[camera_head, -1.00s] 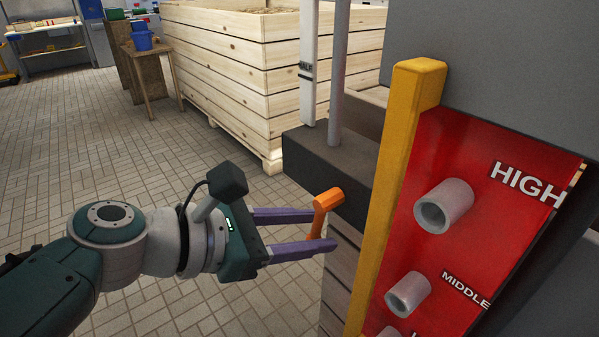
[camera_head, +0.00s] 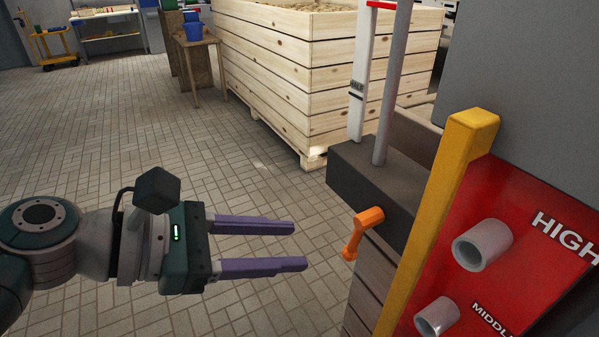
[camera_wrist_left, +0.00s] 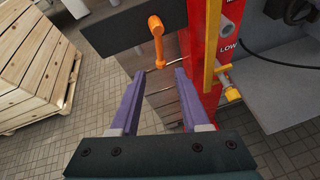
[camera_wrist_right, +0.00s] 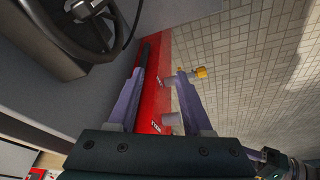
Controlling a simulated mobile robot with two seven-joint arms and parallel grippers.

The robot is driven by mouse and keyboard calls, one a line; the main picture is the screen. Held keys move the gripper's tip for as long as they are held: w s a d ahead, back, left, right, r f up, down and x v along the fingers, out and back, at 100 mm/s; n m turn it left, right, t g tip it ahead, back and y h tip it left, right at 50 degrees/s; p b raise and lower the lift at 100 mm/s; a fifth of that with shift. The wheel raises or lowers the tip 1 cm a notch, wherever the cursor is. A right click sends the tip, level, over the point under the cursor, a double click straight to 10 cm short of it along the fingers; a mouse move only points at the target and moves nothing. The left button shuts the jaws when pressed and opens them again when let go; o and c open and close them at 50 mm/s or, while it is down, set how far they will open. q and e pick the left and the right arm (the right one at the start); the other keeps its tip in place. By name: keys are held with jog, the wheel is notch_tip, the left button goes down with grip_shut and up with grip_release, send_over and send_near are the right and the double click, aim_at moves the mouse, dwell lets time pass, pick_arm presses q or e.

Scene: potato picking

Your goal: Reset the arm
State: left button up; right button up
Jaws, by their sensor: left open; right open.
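My left gripper (camera_head: 300,246) is open and empty, left of an orange handle (camera_head: 361,232) and clear of it. The handle sticks out of a dark grey block (camera_head: 372,180), its arm hanging down and slightly left. In the left wrist view the handle (camera_wrist_left: 157,40) lies beyond the open fingers (camera_wrist_left: 152,78). My right gripper (camera_wrist_right: 163,75) is open; it shows only in the right wrist view, near a red panel (camera_wrist_right: 152,110).
A red panel with HIGH and MIDDLE lettering and grey tubes (camera_head: 482,245) stands at the right behind a yellow post (camera_head: 440,220). A large wooden crate (camera_head: 290,75) stands behind. A steering wheel (camera_wrist_right: 75,30) is near my right gripper. The tiled floor at left is free.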

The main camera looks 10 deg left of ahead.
pick_arm(q)
jog(key=s+a+f+m+g+y+p, duration=0.1)
jog(key=s+a+f+m+g+y, duration=0.15)
jog(key=s+m, duration=0.4)
jog(key=s+a+f+m+g+y, duration=0.1)
jog(key=s+a+m+y, duration=0.15)
jog(key=s+m, duration=0.45)
jog(key=s+a+r+m+y+p, duration=0.1)
jog(key=s+a+r+m+y, duration=0.5)
jog(key=m, duration=0.4)
notch_tip(320, 180, up, 38)
jog(key=a+p, duration=0.1)
jog(key=p, duration=3.7)
jog(key=shift+s+a+f+t, duration=0.15)
jog(key=shift+a+f+t, duration=0.1)
jog(key=shift+t, duration=0.1)
